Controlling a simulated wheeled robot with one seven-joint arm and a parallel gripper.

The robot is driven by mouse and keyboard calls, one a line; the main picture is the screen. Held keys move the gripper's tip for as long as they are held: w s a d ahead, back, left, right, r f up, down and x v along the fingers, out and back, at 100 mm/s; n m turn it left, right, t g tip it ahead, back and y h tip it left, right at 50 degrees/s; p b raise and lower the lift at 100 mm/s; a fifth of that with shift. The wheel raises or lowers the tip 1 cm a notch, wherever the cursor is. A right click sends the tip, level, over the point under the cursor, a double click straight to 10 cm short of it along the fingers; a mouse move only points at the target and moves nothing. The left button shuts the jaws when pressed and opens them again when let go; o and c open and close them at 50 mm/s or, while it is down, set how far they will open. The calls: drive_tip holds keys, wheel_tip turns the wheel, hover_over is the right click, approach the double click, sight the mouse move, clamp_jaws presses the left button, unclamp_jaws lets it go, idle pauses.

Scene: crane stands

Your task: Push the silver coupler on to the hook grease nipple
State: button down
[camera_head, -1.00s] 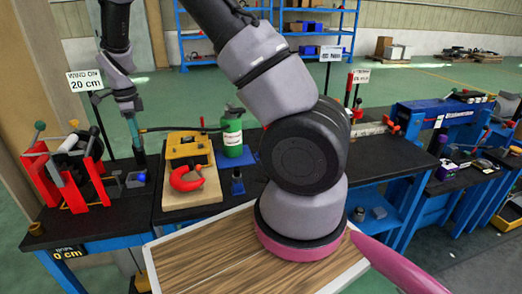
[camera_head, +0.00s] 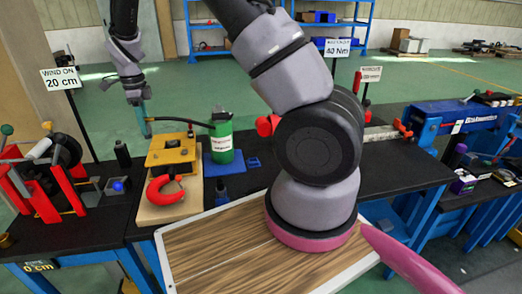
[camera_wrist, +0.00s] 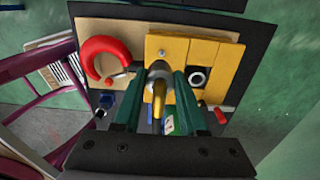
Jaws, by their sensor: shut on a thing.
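My gripper (camera_head: 146,124) has its teal fingers pointing down, above the back left of the yellow hook block (camera_head: 170,150). In the wrist view the fingers (camera_wrist: 158,88) are shut around the silver coupler (camera_wrist: 159,71), with a brass-coloured piece towards the camera. A dark hose (camera_head: 180,120) runs from the gripper to the green grease can (camera_head: 221,145). The red hook (camera_head: 164,190) lies at the block's front, on a wooden board; it also shows in the wrist view (camera_wrist: 86,58). The coupler looks apart from the block.
A red stand (camera_head: 38,185) is on the left with a dark drum. A wood-topped tray (camera_head: 230,250) is in front, below my arm. A blue vice-like machine (camera_head: 455,115) stands at the right. A dark bottle (camera_head: 122,154) stands left of the block.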

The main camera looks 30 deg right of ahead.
drive_tip(key=shift+d+f, duration=0.1)
drive_tip(key=shift+d, duration=0.1)
drive_tip(key=shift+w+f, duration=0.1)
drive_tip(key=shift+f, duration=0.1)
drive_tip(key=shift+d+f, duration=0.1)
drive_tip(key=shift+f, duration=2.5)
drive_tip(key=shift+f, duration=0.9)
drive_tip(key=shift+c, duration=1.9)
unclamp_jaws()
drive_tip(key=shift+r, duration=0.1)
drive_tip(key=shift+r, duration=2.4)
